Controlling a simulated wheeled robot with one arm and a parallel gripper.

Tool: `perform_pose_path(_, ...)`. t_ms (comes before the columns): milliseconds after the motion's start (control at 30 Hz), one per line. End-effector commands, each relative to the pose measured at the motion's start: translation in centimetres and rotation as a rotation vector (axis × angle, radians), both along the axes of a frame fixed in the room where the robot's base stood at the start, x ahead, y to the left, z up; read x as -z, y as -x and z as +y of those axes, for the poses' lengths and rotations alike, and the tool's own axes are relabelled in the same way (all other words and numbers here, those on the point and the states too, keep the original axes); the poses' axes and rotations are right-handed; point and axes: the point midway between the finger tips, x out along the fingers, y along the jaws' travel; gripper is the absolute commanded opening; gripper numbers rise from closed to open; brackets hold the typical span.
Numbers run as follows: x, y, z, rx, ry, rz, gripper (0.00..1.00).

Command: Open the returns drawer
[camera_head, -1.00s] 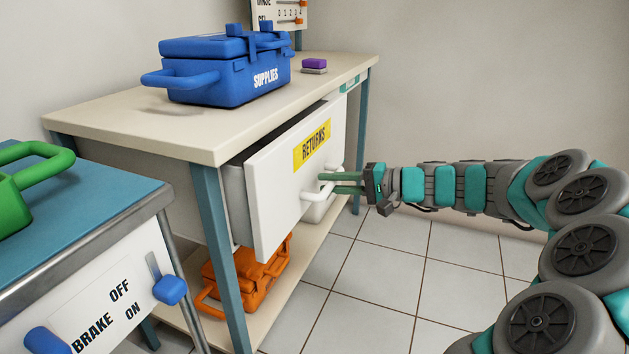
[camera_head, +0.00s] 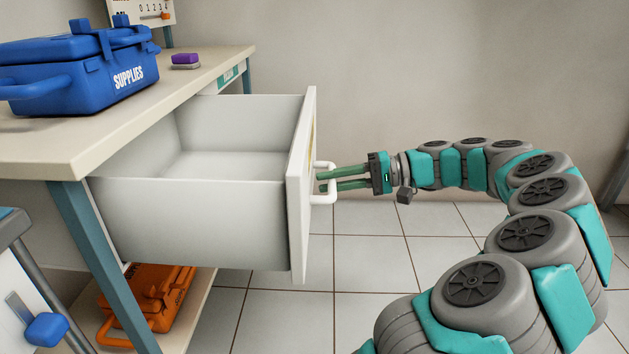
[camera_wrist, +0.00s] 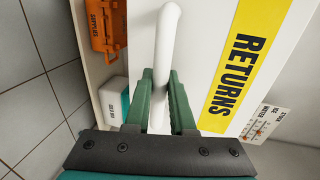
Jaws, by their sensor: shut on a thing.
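The returns drawer (camera_head: 200,222) is white and pulled well out of the bench in the head view. Its inside shows and looks empty. Its front is seen nearly edge-on there; in the wrist view the front (camera_wrist: 208,30) bears a yellow RETURNS label (camera_wrist: 240,62). A white bar handle (camera_head: 328,183) stands out from the front; it also shows in the wrist view (camera_wrist: 166,40). My gripper (camera_head: 322,181) is shut on the handle, with its green fingers (camera_wrist: 162,108) on either side of the bar.
A blue SUPPLIES case (camera_head: 85,75) and a purple-topped block (camera_head: 185,60) stand on the bench top (camera_head: 60,145). An orange case (camera_head: 150,295) sits on the lower shelf. A blue lever (camera_head: 46,330) is at the lower left. The tiled floor right of the drawer is clear.

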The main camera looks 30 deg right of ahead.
Motion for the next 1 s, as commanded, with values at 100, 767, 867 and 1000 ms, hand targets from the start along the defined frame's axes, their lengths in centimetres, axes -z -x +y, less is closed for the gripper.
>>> perform_pose_path(100, 0.2, 0.13, -0.22, 0.0, 0.001, 0.003, 0.0)
perform_pose_path(767, 0.07, 0.11, -0.19, 0.0, 0.0, 0.001, 0.52)
perform_pose_path(867, 0.04, 0.11, -0.19, 0.0, 0.0, 0.0, 0.52)
perform_pose_path(1000, -0.05, 0.27, -0.47, 0.001, 0.0, 0.0, 0.52)
